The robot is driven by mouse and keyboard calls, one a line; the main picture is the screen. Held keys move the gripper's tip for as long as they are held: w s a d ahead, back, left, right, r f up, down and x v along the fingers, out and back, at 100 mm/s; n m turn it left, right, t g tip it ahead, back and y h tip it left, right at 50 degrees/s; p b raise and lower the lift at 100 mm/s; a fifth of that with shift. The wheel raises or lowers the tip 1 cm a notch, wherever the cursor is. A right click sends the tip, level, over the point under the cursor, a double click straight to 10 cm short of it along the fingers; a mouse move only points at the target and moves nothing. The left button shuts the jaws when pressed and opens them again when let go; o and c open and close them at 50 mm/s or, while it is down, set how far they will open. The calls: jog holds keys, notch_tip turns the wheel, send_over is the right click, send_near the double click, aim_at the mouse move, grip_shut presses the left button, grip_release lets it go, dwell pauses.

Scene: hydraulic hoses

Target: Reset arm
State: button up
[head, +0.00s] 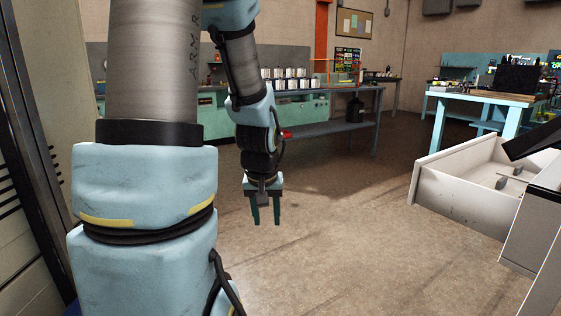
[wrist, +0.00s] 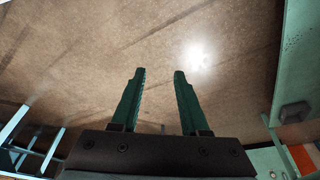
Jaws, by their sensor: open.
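My gripper (head: 265,208) hangs pointing down at the end of my arm, over the open floor, in the head view. Its two green fingers are apart with nothing between them. In the wrist view my gripper (wrist: 159,78) shows the same two fingers, spread and empty, with bare brown floor behind them. My arm fills much of the left side of the head view and hides what is behind it.
An open white drawer (head: 465,205) juts out at the right, with small items inside. A workbench (head: 340,103) with several cans stands at the back. A blue-legged table (head: 480,96) stands back right. The floor (head: 350,230) between is clear.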

jog(key=s+a+g, duration=0.1)
jog(key=s+a, duration=0.2)
jog(key=s, duration=0.3)
notch_tip(320, 180, up, 14)
jog(key=s+p, duration=0.1)
jog(key=p, duration=1.2)
jog(key=shift+s+a+m+g, duration=0.2)
jog(key=shift+m+g, duration=0.1)
jog(key=shift+m, duration=0.1)
jog(key=shift+d, duration=0.1)
